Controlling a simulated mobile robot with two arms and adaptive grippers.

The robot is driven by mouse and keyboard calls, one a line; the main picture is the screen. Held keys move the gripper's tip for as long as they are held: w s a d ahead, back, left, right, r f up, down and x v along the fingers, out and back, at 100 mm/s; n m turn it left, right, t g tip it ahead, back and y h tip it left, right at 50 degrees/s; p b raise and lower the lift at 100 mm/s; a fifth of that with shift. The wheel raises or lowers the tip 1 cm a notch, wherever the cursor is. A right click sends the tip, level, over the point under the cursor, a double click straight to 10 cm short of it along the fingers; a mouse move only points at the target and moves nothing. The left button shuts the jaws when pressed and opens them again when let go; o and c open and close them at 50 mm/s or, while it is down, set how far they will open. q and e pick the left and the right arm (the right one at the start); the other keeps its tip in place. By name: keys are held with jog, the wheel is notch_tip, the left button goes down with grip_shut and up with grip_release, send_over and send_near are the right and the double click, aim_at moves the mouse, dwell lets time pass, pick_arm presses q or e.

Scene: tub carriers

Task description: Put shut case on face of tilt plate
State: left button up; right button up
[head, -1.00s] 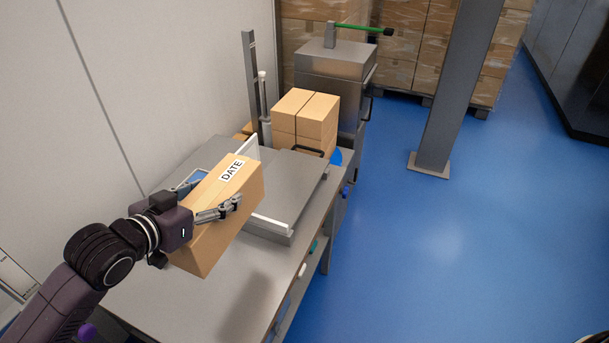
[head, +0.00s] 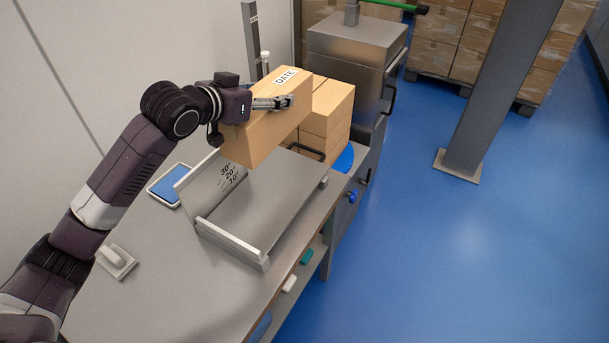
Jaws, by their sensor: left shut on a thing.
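In the head view my left gripper (head: 268,101) is shut on the case (head: 275,122), a closed brown cardboard box with a white DATE label on top. The case is held in the air, over or behind the far left part of the tilt plate; its exact height above the plate is hard to tell. The tilt plate (head: 268,205) is a grey metal plate on the bench, with a raised lip at its near end and a side wall marked 30, 20 and 10 degrees. Its face is bare in front of the case. My right gripper is out of view.
A stack of brown cartons (head: 328,115) stands behind the plate by a blue disc (head: 345,160). A blue-screened tablet (head: 170,185) and a small grey-handled block (head: 116,260) lie on the bench (head: 170,290). A metal cabinet (head: 350,55) stands behind. The near bench is clear.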

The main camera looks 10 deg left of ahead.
pick_arm(q)
jog(key=shift+w+r, duration=0.2)
jog(key=shift+w, duration=0.05)
notch_tip(320, 180, down, 19)
jog(key=shift+f, duration=0.2)
dwell(0.3)
jog(key=o, duration=1.6)
jog(key=shift+s+f, duration=0.1)
jog(key=shift+f, duration=0.35)
jog(key=o, duration=0.5)
jog(key=shift+s+r, duration=0.1)
jog(key=shift+c, duration=0.2)
jog(key=v, duration=1.2)
